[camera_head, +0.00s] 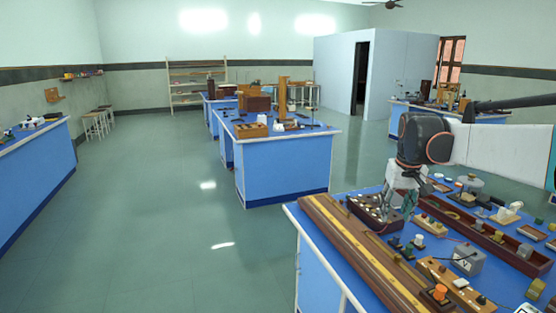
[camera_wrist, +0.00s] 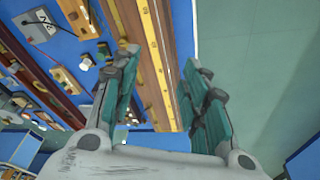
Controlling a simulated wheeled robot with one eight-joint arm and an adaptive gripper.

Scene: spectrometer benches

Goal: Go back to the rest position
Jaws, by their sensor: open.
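My gripper (camera_wrist: 158,95) is open and empty in the wrist view, its two fingers with teal pads standing apart. Behind the fingers in that view lies a long wooden rail with a yellow scale (camera_wrist: 152,50) on a blue bench top. In the head view my gripper (camera_head: 388,212) hangs from the arm on the right, over the near bench (camera_head: 335,250). It is close to a dark tray of small parts (camera_head: 366,208) and beside the rail (camera_head: 365,255). I cannot tell from here how high it is above them.
The near bench is crowded with a grey meter (camera_head: 467,262), an orange knob (camera_head: 440,291) and several small parts. Another blue bench (camera_head: 285,165) stands mid-room with wooden apparatus. A bench (camera_head: 35,175) runs along the left. The green floor (camera_head: 170,230) between them is clear.

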